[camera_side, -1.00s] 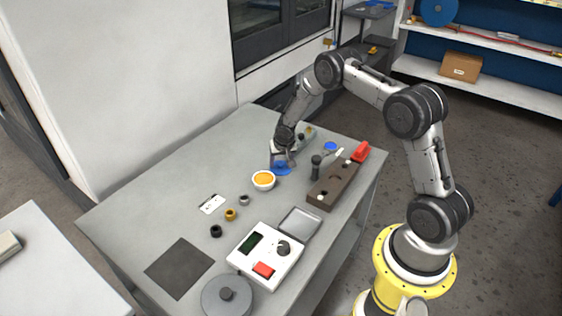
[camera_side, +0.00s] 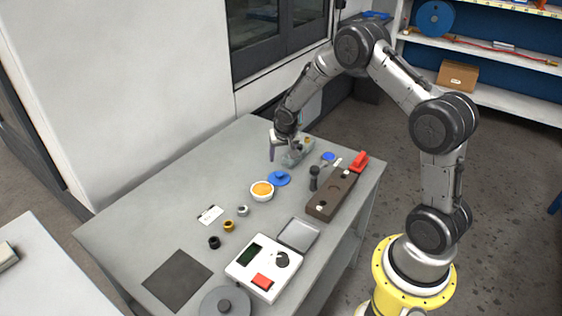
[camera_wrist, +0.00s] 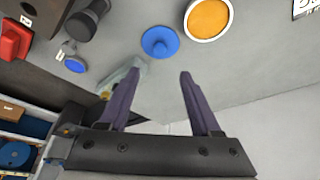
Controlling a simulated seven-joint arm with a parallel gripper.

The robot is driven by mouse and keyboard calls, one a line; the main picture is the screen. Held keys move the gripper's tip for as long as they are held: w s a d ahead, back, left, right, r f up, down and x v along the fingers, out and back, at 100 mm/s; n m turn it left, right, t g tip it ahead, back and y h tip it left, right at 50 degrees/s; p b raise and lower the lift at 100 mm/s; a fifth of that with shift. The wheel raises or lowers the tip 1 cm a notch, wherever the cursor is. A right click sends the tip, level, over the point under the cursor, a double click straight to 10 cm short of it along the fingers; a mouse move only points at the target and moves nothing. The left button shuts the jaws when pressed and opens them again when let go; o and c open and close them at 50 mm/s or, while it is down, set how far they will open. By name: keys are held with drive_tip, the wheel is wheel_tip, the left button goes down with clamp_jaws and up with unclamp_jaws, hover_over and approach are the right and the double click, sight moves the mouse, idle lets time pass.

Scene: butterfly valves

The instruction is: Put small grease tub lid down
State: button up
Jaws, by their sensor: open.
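The small grease tub lid (camera_side: 279,179) is a blue disc with a knob on top. It lies flat on the grey table, just behind the white grease tub (camera_side: 262,196), which is open and shows orange grease. In the wrist view the blue lid (camera_wrist: 160,42) lies beyond my fingertips, left of the tub (camera_wrist: 208,18). My gripper (camera_side: 280,155) is open and empty above the far part of the table, behind the lid and apart from it. Its two purple fingers (camera_wrist: 158,78) show widely spread in the wrist view.
A grey-green item (camera_side: 297,154) stands close beside my gripper. A brown block (camera_side: 331,195), a dark-handled tool (camera_side: 314,178) and a red item (camera_side: 358,162) are to the right. A white scale-like device (camera_side: 263,267) and small rings (camera_side: 228,226) lie nearer the front.

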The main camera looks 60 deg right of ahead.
drive_tip(key=s+a+r+n, duration=0.1)
drive_tip(key=s+a+r, duration=0.2)
drive_tip(key=r, duration=0.3)
drive_tip(key=s+a+r+n+t, duration=0.1)
drive_tip(key=s+a+r, duration=0.2)
drive_tip(key=r, duration=0.4)
drive_tip(key=s+a+r+n, duration=0.1)
drive_tip(key=s+a+r, duration=0.2)
drive_tip(key=r, duration=0.3)
drive_tip(key=s+a+r+n+y, duration=0.1)
drive_tip(key=s+a+n, duration=0.1)
drive_tip(key=s, duration=0.5)
drive_tip(key=s+a+r+n+t+y, duration=0.1)
drive_tip(key=s+a+r+n, duration=0.1)
drive_tip(key=s+a, duration=0.3)
drive_tip(key=s+a+r+n+y, duration=0.1)
drive_tip(key=s+a, duration=0.3)
drive_tip(key=s, duration=0.5)
drive_tip(key=shift+r+n, duration=0.5)
drive_tip(key=shift+r, duration=0.2)
